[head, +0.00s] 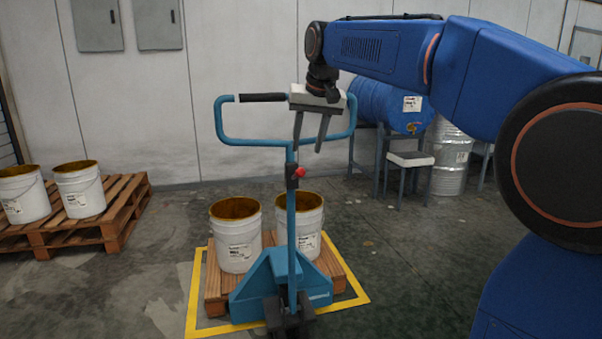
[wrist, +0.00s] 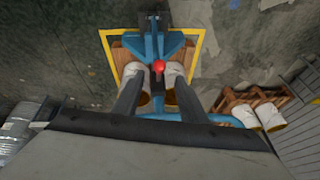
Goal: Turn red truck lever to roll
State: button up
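The red lever knob (head: 300,172) sits on a black bracket (head: 292,183) on the upright of the teal pallet truck (head: 291,220), below its loop handle (head: 222,125). My gripper (head: 307,149) points down near the handle, above the red knob and apart from it. Its two fingers are spread with nothing between them. In the wrist view the red knob (wrist: 158,66) shows between the tips of my gripper (wrist: 158,78), farther off below. The lever's exact angle is too small to tell.
White paint pails (head: 236,245) stand on a wooden pallet (head: 216,290) on the truck, inside a yellow floor frame (head: 196,300). Another pallet (head: 122,205) with pails stands left. A blue drum (head: 385,104) on a stand is behind. Floor between the pallets is clear.

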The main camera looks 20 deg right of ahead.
aim_at(301, 170)
jog(key=x, duration=1.1)
jog(key=shift+r, duration=0.1)
jog(key=shift+c, duration=0.3)
jog(key=shift+s, duration=0.1)
grip_shut()
